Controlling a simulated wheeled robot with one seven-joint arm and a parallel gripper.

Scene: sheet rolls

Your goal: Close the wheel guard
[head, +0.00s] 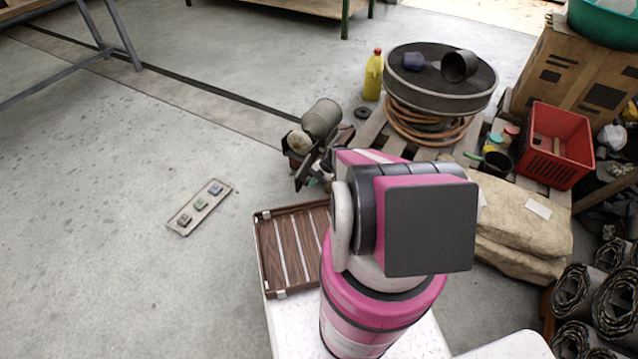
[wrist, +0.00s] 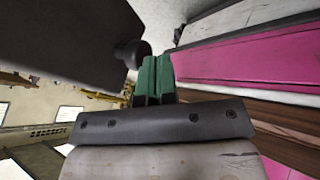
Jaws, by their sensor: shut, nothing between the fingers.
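A grinder-like machine with a grey cylindrical motor (head: 321,118) stands just left of my arm in the head view. A round pale part (head: 299,142) shows on its left side, with dark plates around it. My arm hides its right part. I cannot make out the wheel guard or its position for certain. In the wrist view my gripper (wrist: 153,62) has green fingers that are together with nothing between them. A dark panel (wrist: 65,40) and a round dark knob-like part (wrist: 131,52) are beside the fingertips. My arm hides the gripper in the head view.
Tan sacks (head: 520,225) lie at right. A small button panel (head: 200,206) lies on the clear floor at left.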

